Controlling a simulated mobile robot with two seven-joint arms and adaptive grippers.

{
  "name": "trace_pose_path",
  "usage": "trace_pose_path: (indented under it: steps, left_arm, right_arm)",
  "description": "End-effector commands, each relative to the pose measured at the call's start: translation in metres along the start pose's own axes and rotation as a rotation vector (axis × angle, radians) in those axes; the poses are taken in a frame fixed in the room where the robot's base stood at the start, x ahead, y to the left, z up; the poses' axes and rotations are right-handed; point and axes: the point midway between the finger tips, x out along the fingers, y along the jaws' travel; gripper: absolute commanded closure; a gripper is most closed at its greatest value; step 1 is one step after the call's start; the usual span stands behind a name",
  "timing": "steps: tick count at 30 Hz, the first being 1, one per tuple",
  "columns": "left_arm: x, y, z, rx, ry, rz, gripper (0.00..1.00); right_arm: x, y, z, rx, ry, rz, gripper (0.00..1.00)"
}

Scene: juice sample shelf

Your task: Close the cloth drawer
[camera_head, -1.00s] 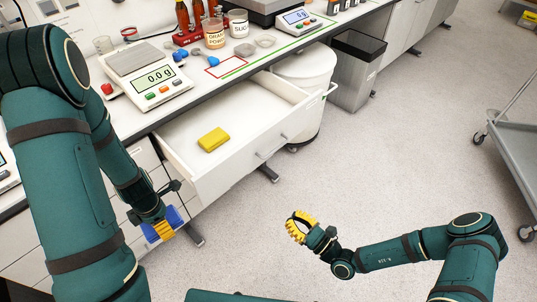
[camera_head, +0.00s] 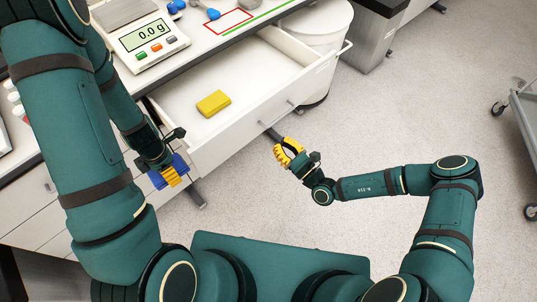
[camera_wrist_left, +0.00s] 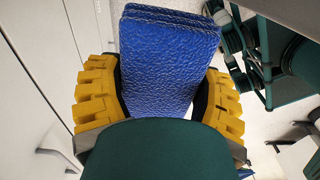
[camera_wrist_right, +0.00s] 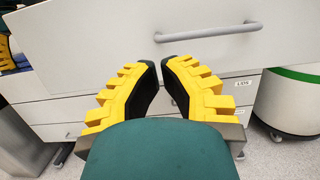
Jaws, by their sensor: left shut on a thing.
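The white drawer (camera_head: 238,125) stands pulled out under the bench, with a folded yellow cloth (camera_head: 213,103) inside. Its front and grey bar handle (camera_wrist_right: 208,35) fill the upper part of the right wrist view. My right gripper (camera_head: 288,150) is empty, just in front of the drawer front and below the handle, apart from it. Its fingertips (camera_wrist_right: 159,66) nearly meet in the right wrist view. My left gripper (camera_head: 168,175) is shut on a folded blue cloth (camera_wrist_left: 168,62), left of the drawer front and outside the drawer.
The bench top above the drawer carries a scale (camera_head: 140,38) reading 0.0 g. A white round bin (camera_head: 322,25) stands right of the drawer, with a grey bin (camera_head: 370,35) beyond. A grey cart (camera_head: 525,125) is at the far right. The floor in front is clear.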

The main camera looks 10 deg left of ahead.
Motion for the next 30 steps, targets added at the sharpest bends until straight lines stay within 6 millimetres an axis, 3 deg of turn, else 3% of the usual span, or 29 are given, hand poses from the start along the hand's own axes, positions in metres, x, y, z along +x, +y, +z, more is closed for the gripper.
trace_pose_path:
  steps: [3, 10, 30]
  left_arm:
    - [0.006, 0.0, 0.0, 0.0, 0.0, 0.0, 0.63]
    - [0.011, 0.0, 0.0, 0.0, 0.0, 0.0, 0.63]
    - [0.009, 0.0, 0.0, 0.0, 0.0, 0.0, 0.63]
  right_arm:
    - [0.021, 0.001, -0.001, 0.0, -0.002, 0.002, 1.0]
    - [0.045, 0.0, 0.0, 0.0, -0.001, 0.0, 1.0]
    - [0.047, 0.0, 0.001, 0.0, 0.0, -0.001, 1.0]
